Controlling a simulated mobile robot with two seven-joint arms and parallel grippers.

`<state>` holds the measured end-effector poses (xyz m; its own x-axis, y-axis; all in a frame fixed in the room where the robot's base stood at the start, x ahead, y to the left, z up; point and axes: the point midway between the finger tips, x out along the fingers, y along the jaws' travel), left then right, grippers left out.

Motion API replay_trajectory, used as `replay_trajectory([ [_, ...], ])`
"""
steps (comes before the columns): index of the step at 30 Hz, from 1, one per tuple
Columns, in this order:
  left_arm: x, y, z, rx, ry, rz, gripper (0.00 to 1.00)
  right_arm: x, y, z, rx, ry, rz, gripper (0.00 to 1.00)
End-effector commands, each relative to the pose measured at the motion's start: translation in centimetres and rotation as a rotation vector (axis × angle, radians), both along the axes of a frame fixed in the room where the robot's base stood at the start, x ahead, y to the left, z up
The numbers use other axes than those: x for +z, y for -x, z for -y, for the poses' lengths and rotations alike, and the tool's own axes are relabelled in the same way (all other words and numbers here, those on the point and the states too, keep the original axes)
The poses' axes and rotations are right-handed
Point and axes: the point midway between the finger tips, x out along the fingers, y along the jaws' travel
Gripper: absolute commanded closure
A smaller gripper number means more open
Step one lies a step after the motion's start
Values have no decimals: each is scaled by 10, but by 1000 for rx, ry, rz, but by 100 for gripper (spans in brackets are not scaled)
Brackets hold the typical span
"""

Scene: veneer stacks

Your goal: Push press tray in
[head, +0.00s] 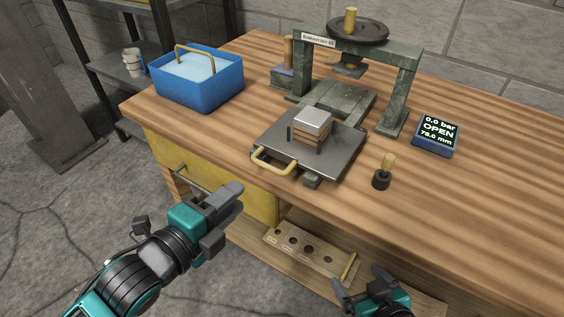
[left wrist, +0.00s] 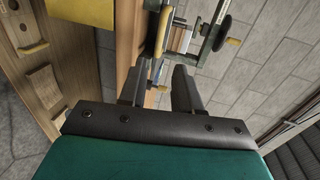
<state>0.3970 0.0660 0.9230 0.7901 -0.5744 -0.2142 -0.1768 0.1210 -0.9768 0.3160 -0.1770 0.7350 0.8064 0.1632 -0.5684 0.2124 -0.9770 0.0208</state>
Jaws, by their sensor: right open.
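The press tray (head: 342,158) is a dark metal plate with a brass handle (head: 272,160) on its front edge. It sits pulled out in front of the green press (head: 404,85). A wood veneer stack (head: 308,136) with a grey metal block (head: 313,119) on top stands on the tray. My left gripper (head: 232,205) is in front of the bench, below and left of the handle, apart from it. Its two fingers are spread and empty in the left wrist view (left wrist: 158,78). My right gripper (head: 366,287) is open and empty low in front of the bench.
A blue bin (head: 212,93) with a rope-coloured handle stands left on the bench. A display (head: 437,135) reads 0.0 bar, OPEN, 76.0 mm. A small brush-like tool (head: 382,178) stands right of the tray. A wooden holed rack (head: 310,252) lies on the lower shelf.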

Motion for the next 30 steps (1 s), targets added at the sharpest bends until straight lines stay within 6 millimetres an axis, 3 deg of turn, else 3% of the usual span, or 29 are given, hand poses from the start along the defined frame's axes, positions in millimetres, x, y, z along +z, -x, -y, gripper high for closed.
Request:
replay_trajectory([
  [5,-4,-16,12,-1,-1,4,67,-1,0,0,0,0,0,11],
  [18,-23,-84,61,-1,0,1,67,-8,0,0,0,0,-1,11],
  [30,-27,-100,74,-1,-1,1,67,-10,0,0,0,0,-1,11],
])
